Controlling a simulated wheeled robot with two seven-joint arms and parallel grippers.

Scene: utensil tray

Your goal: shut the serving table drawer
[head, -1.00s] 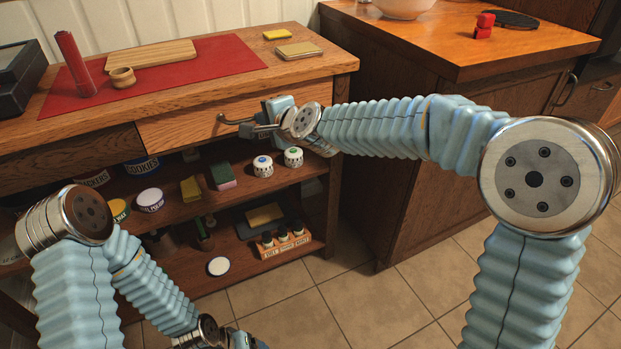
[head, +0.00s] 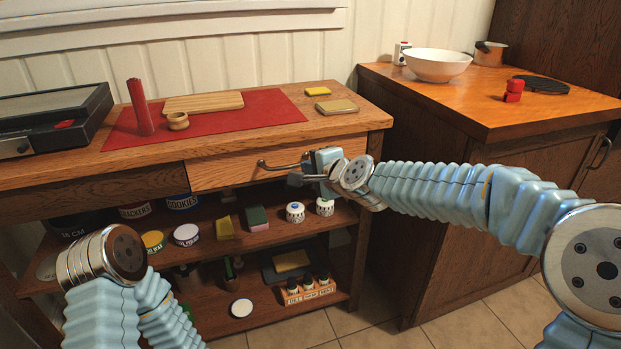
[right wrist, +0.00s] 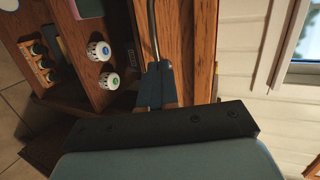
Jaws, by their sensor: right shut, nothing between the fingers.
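The serving table (head: 350,124) has a wooden drawer (head: 225,172) under its top, with a curved metal handle (head: 272,166). The drawer front looks close to the table's front plane; I cannot tell exactly how far it stands out. My right gripper (head: 298,179) is shut and empty at the right end of the handle, partly hiding it. In the right wrist view the shut fingers (right wrist: 157,82) are right by the handle bar (right wrist: 152,35); whether they touch it is unclear. My left arm shows at lower left, but its gripper is out of view.
The table top holds a red mat (head: 255,112), a cutting board (head: 203,103), a wooden cup (head: 178,121) and a red cylinder (head: 140,108). Tins, sponges and jars crowd the shelves below. A cabinet (head: 480,210) with a bowl (head: 437,65) stands to the right.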

